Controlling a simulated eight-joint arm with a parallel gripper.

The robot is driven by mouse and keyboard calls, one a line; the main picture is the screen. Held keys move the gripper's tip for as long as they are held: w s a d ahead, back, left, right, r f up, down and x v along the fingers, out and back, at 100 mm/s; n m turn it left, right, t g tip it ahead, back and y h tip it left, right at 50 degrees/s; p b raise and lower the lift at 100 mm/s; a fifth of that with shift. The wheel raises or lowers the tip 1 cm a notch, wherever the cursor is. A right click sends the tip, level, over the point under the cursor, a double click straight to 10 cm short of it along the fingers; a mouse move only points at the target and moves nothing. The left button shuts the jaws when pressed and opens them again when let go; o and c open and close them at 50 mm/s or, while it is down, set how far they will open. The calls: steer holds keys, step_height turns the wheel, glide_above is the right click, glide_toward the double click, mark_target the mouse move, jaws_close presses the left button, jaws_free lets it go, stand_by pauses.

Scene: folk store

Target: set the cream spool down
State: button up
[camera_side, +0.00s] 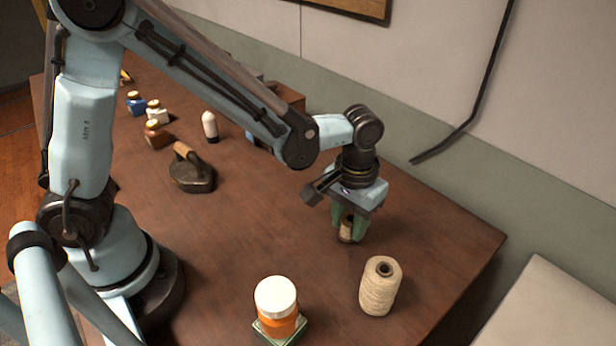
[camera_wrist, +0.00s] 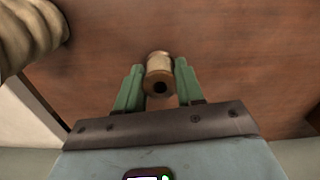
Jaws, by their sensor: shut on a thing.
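The cream spool (camera_side: 346,231) is a small reel of pale thread with brown wooden ends. It is between the green fingers of my gripper (camera_side: 348,228), low over the right part of the brown table. In the wrist view the spool (camera_wrist: 159,66) sits between the fingertips of my gripper (camera_wrist: 159,82), with its brown end and dark hole facing the camera. The gripper is shut on it, and the spool looks upright. I cannot tell whether its bottom touches the table. The fingers partly hide it in the side view.
A larger twine cone (camera_side: 380,287) stands close by in front, and an orange jar with a white lid (camera_side: 276,307) stands to its left. An old iron (camera_side: 191,172) and small bottles (camera_side: 157,134) are farther left. The table (camera_side: 262,213) left of the gripper is clear.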

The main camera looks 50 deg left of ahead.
steer(key=shift+f, duration=0.3)
steer(key=shift+f, duration=0.1)
steer(key=o, duration=1)
step_height(320, 180, up, 12)
steer(key=shift+s+a+r+m+t, duration=0.1)
steer(key=shift+s+a+m+t, duration=0.15)
steer(key=shift+s+a+t, duration=1.5)
steer(key=shift+s+a+r+m+t, duration=0.2)
steer(key=shift+a+t, duration=0.45)
steer(key=shift+a, duration=2.25)
steer(key=shift+s+a+r+m+t, duration=0.1)
steer(key=shift+s+a+m+t, duration=0.15)
steer(key=shift+s+a+t, duration=1.5)
